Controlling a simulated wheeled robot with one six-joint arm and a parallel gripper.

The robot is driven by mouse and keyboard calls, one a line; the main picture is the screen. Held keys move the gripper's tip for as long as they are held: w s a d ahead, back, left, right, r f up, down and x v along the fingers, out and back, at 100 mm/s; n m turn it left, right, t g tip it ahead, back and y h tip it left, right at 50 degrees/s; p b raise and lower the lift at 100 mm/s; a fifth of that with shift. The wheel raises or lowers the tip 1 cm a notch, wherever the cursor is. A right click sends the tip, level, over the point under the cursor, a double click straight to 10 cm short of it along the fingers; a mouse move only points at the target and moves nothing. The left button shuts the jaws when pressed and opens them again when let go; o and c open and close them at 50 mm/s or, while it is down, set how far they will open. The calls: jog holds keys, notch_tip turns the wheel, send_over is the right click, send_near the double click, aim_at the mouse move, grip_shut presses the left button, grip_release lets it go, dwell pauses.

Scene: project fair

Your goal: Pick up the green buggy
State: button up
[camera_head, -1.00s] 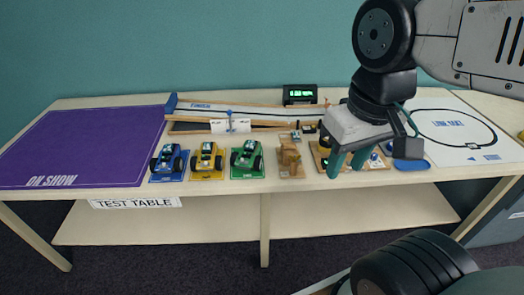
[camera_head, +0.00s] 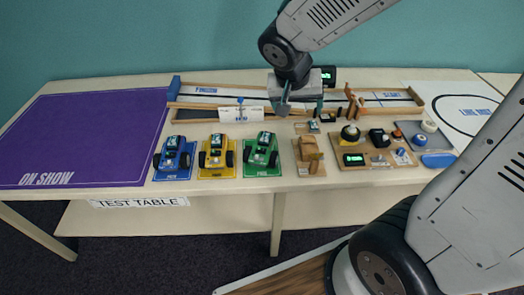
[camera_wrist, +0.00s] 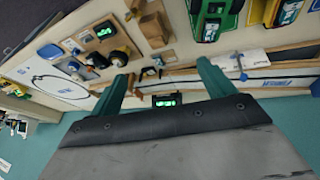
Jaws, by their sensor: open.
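The green buggy (camera_head: 261,151) sits on a green mat near the table's front edge, right of the yellow buggy (camera_head: 216,152) and the blue buggy (camera_head: 174,154). Part of the green buggy also shows at the top of the wrist view (camera_wrist: 208,18). My gripper (camera_head: 299,108) is above the track behind the buggies, up and to the right of the green buggy and apart from it. In the wrist view its two teal fingers (camera_wrist: 158,75) are spread with nothing between them.
A wooden model (camera_head: 309,154) stands just right of the green buggy, and a board of electronic parts (camera_head: 375,150) lies beyond it. The track (camera_head: 200,97) with a small display (camera_head: 323,74) runs along the back. The purple ON SHOW mat (camera_head: 80,140) at left is empty.

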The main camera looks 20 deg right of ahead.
jog(key=w+a+f, duration=0.3)
jog(key=w+f, duration=0.2)
jog(key=f, duration=0.2)
jog(key=m+y, duration=0.1)
jog(key=m, duration=0.1)
send_over(263, 144)
jog(key=s+a, duration=0.1)
jog(key=shift+t, duration=0.4)
jog(key=f, duration=0.8)
jog(key=shift+s+a+f, duration=0.15)
jog(key=shift+s+f, duration=0.05)
jog(key=shift+f, duration=0.1)
jog(key=shift+x, duration=2.85)
jog(key=shift+s, duration=0.1)
jog(key=c, duration=0.9)
